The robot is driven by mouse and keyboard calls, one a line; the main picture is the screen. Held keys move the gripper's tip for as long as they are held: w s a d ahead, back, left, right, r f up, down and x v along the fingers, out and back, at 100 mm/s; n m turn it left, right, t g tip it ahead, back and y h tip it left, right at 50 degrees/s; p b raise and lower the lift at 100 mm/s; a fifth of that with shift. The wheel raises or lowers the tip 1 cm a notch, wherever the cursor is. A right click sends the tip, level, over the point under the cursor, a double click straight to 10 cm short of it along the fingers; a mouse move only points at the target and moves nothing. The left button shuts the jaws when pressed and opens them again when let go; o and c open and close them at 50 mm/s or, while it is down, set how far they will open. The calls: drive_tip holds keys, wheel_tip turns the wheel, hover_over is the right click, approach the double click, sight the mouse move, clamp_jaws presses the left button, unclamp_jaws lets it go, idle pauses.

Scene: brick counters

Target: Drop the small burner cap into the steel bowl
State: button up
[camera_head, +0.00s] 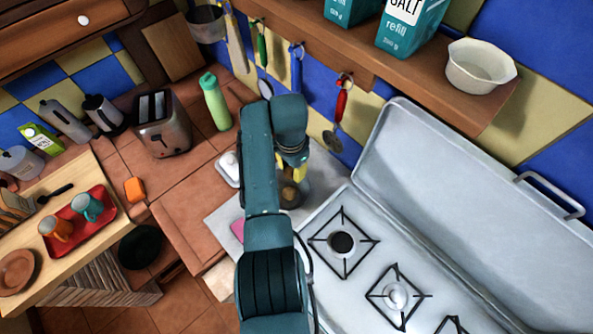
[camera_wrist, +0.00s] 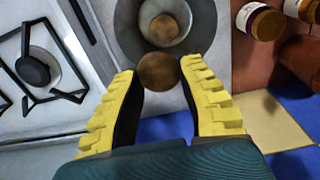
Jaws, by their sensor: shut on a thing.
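My gripper (camera_wrist: 160,70) has yellow fingers and is shut on a small round brown disc, which I take for the small burner cap (camera_wrist: 157,74). The steel bowl (camera_wrist: 208,20) lies just beyond the fingertips in the wrist view. The cap overlaps the bowl's near side in the picture; the height between them I cannot tell. A round brown patch shows in the bowl's middle; whether it is an object or a reflection is unclear. In the head view my arm mostly hides the gripper (camera_head: 300,173) and the bowl.
The stove (camera_head: 365,278) is to the right, with a black-capped burner (camera_head: 342,243) and a pale burner without a dark cap (camera_head: 396,296). Its raised lid (camera_head: 460,190) stands behind. Jars (camera_wrist: 262,20) stand near the bowl. A white butter dish (camera_head: 229,168) and green bottle (camera_head: 216,102) are left.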

sight(292, 172)
wheel_tip(292, 172, down, 4)
drive_tip(key=b, duration=0.3)
drive_tip(key=shift+f, duration=0.2)
drive_tip(key=o, duration=1.1)
wheel_tip(292, 172, up, 12)
